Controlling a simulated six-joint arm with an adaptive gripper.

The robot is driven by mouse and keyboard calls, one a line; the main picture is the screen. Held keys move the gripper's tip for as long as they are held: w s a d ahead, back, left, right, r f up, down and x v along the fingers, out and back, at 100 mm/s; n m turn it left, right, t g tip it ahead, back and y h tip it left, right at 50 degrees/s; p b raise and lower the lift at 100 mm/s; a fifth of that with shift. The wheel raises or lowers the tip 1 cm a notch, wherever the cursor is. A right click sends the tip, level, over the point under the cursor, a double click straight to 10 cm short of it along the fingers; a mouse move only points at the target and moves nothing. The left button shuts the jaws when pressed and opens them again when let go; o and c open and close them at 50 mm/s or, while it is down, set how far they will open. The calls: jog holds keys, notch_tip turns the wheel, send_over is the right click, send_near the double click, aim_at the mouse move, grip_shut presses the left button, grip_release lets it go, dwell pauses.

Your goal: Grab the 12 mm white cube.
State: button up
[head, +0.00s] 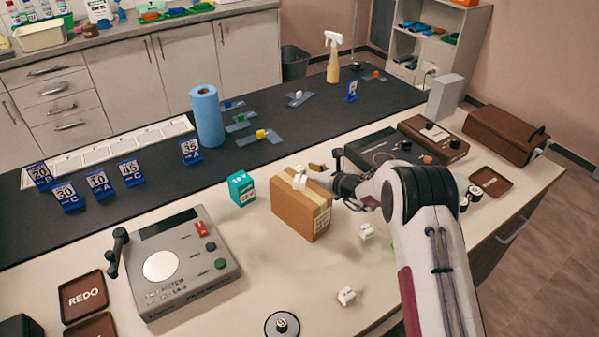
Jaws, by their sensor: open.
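Several small white cubes are in the head view, and their size markings are too small to read. One white cube (300,183) sits on top of the cardboard box (292,212), with a smaller whitish piece (299,169) just behind it. Another white cube (366,232) lies on the pale table right of the box, and a further one (347,296) lies nearer the front. I cannot tell which is 12 mm. My gripper (326,164) is open, just right of and behind the cube on the box. I see nothing held, though the arm partly hides the jaws.
A teal box (241,187) stands left of the cardboard box. A grey lever device (184,263) is at front left. A blue roll (207,117) and spray bottle (333,57) stand on the dark mat. Dark cases (390,147) lie behind my arm. The front table between device and arm is mostly clear.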

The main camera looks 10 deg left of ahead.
aim_at(302, 170)
jog(key=shift+x, duration=1.6)
jog(key=shift+s, duration=0.1)
jog(key=c, duration=1)
